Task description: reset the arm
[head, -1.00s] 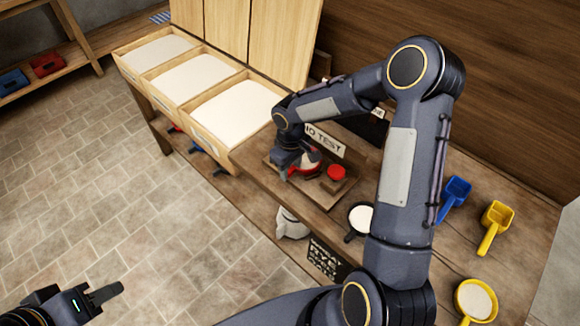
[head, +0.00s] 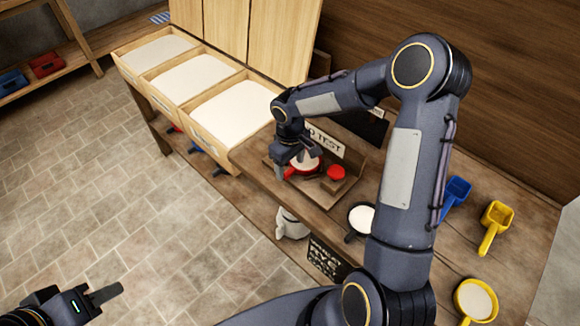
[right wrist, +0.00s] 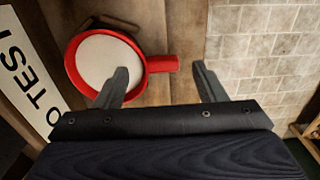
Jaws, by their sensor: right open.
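My right gripper (head: 291,160) is over the "to test" tray (head: 312,197) on the bench, with its arm reaching in from the right.
A second red round item (head: 336,172) sits beside the scoop. Three flour bins (head: 232,112) stand behind. A dark scoop with flour (head: 360,217), a blue scoop (head: 456,190), a yellow scoop (head: 496,218) and a yellow scoop with flour (head: 475,300) lie on the bench at right.

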